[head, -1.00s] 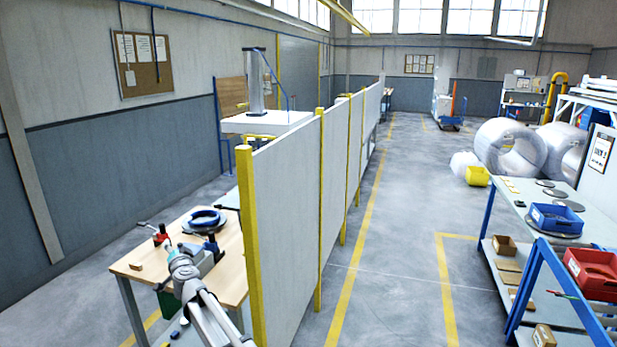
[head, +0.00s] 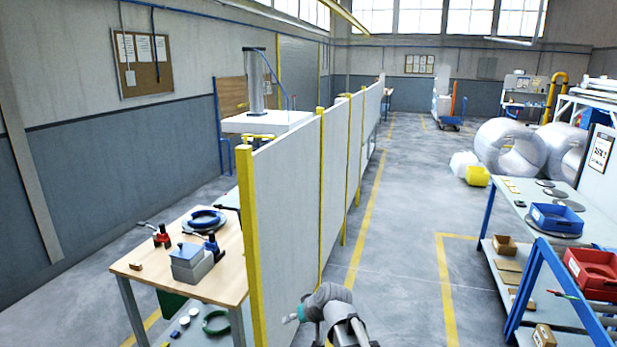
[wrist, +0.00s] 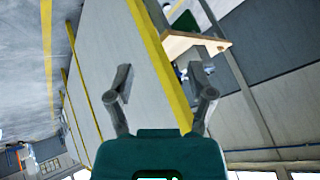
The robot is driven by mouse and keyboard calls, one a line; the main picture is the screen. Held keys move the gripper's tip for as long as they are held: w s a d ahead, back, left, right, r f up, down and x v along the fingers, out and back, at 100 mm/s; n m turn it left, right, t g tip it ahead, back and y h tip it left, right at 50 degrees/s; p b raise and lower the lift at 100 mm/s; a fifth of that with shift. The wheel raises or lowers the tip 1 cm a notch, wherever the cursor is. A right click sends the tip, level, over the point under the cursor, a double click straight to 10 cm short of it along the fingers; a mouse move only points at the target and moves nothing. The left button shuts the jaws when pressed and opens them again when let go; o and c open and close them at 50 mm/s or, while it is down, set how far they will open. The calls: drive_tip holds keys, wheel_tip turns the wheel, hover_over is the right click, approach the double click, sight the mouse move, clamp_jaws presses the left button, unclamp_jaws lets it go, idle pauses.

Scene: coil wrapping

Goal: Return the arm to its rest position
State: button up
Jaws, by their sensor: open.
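My arm (head: 333,305) shows at the bottom middle of the head view, folded low in front of the near end of the white partition. In the wrist view my gripper (wrist: 166,93) has its two fingers spread wide apart with nothing between them. The partition with its yellow edge shows behind the fingers, and the wooden table (wrist: 180,45) lies beyond, at the upper right.
The white partition (head: 285,220) with yellow posts stands close to my arm. Left of it, the wooden workbench (head: 145,262) holds a blue ring (head: 206,219), clamps and a grey block (head: 191,264). A shelf with a blue bin (head: 556,219) and red bin (head: 592,270) stands right. The marked aisle is clear.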

drive_tip(key=s+d+f+m+g+h, duration=0.2)
drive_tip(key=s+d+h, duration=0.1)
drive_tip(key=s+d, duration=0.4)
drive_tip(key=s+d+f+m+g+h, duration=0.1)
drive_tip(key=s+d+f+g+h, duration=0.1)
drive_tip(key=s+d, duration=0.5)
drive_tip(key=d+h, duration=0.1)
drive_tip(key=d, duration=0.5)
drive_tip(key=shift+s+d+m+g, duration=0.25)
drive_tip(key=shift+m+g, duration=0.15)
